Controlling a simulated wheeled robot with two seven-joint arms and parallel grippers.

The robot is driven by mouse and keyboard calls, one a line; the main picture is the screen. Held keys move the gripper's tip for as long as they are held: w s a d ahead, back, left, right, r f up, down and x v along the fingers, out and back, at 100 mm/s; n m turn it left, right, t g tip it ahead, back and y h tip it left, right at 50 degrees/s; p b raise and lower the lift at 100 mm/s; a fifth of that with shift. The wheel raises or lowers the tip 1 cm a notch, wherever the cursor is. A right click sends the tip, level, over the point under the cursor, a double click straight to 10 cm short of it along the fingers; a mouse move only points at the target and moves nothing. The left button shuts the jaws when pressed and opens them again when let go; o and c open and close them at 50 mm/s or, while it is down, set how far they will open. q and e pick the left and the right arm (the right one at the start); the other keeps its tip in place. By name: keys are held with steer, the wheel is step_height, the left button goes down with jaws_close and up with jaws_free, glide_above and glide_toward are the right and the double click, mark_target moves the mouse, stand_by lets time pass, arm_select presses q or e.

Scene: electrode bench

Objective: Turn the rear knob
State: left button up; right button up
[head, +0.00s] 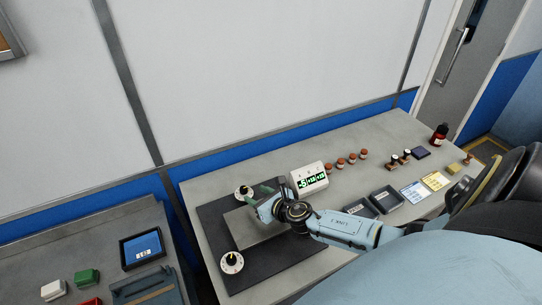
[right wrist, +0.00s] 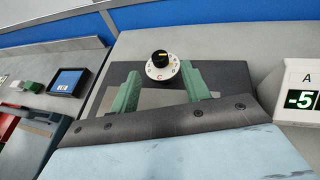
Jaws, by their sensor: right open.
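The rear knob (head: 243,192) has a black grip on a white dial and sits at the back of a dark plate (head: 213,228) on the bench. In the right wrist view the rear knob (right wrist: 159,66) stands upright, its yellow-marked black grip on a dial with coloured marks. My right gripper (head: 254,199) is open and empty, close to the front right of the rear knob. Its green fingers are spread to either side of the knob's line, with the knob just beyond the tips. A front knob (head: 232,262) sits nearer on the same plate. My left gripper is not in view.
A display box (head: 309,179) with green digits, the first reading -5, stands right of the plate. Several brown-topped pieces (head: 341,163), dark trays (head: 386,199) and a dark red bottle (head: 440,134) lie further right.

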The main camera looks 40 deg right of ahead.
steer(key=v, duration=0.6)
steer(key=shift+s, duration=0.25)
stand_by(0.3)
